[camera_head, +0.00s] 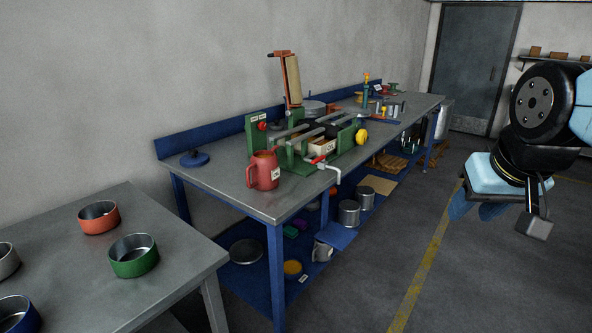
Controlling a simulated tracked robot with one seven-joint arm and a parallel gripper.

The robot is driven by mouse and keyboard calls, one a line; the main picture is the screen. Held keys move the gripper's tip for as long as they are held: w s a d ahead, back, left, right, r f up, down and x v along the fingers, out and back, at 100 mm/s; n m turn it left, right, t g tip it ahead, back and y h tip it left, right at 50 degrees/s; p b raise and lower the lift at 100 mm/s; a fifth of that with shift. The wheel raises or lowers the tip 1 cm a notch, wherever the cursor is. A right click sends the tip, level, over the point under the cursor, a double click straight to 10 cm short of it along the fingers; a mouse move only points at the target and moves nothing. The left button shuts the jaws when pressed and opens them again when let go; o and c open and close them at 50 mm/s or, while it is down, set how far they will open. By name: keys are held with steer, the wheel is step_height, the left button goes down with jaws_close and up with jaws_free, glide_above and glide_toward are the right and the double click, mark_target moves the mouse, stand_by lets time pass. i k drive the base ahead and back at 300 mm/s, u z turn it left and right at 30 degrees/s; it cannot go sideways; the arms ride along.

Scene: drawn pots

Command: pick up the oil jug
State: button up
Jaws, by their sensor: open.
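The likely oil jug is a red jug (264,171) with a handle on its left and a pale label. It stands upright near the front edge of the long metal-topped workbench (225,182), beside a green machine. My gripper (475,212) hangs in the air at the right of the view, over the floor and well apart from the jug.
The green machine (290,154) with a crank handle (333,170) stands close right of the jug. A nearer table (185,257) holds a red pot (99,217), a green pot (134,256) and others. Open floor (450,285) lies between the workbench and my arm.

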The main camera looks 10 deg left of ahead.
mark_target(265, 168)
steer(key=z, duration=0.8)
steer(key=k, duration=1.15)
steer(key=u, duration=1.55)
steer(key=i, duration=1.3)
steer(key=u, duration=0.1)
